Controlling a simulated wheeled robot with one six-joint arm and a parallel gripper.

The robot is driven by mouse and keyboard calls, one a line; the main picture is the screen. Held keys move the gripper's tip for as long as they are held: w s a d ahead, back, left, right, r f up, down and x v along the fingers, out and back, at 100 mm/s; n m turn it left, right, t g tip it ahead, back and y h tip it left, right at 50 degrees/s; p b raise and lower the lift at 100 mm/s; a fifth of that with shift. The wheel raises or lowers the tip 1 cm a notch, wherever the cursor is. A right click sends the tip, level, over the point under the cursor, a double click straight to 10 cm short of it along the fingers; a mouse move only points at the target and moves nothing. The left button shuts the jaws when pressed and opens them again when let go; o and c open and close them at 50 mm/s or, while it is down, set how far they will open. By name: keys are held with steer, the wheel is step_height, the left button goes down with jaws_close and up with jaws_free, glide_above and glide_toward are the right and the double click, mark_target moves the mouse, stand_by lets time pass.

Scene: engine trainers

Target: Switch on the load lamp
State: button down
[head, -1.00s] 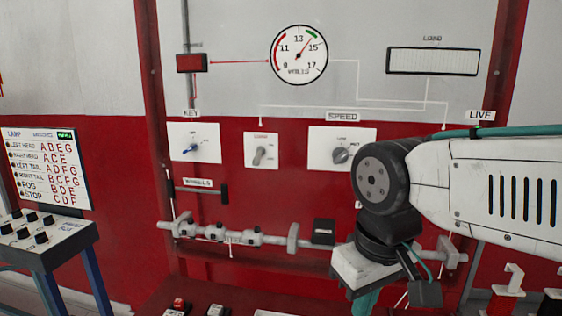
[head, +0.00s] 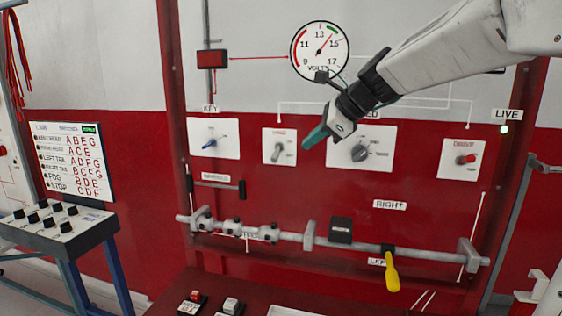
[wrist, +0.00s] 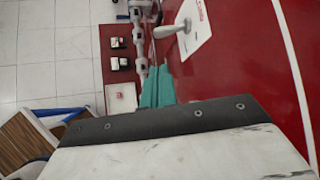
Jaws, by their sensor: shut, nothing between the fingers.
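A small white plate (head: 270,157) with a grey toggle lever (head: 278,150) is on the red wall panel, below the gauge; its small red label is hard to read. The lever and plate also show at the top of the wrist view (wrist: 184,26). My gripper (head: 309,142) has teal fingers, shut and empty, just right of the lever in the head view. In the wrist view the fingers (wrist: 157,88) point toward the lever's side with a visible gap. The LOAD lamp panel is hidden behind my arm in the head view.
A rotary speed knob (head: 360,152) is right of my gripper and a key switch (head: 209,143) is at left. A red DRIVE button (head: 466,159) and a lit green LIVE light (head: 505,129) are farther right. A grey shaft (head: 275,233) with a yellow handle (head: 391,272) runs below.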

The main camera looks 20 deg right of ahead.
mark_target(286, 160)
steer(key=shift+w+d+r, duration=0.1)
steer(key=shift+w+r, duration=0.05)
steer(key=shift+w, duration=0.05)
steer(key=x, duration=1)
steer(key=shift+s+r, duration=0.25)
steer(key=shift+r, duration=0.4)
stand_by(1.3)
steer(key=shift+a+r, duration=0.2)
steer(key=shift+r, duration=0.5)
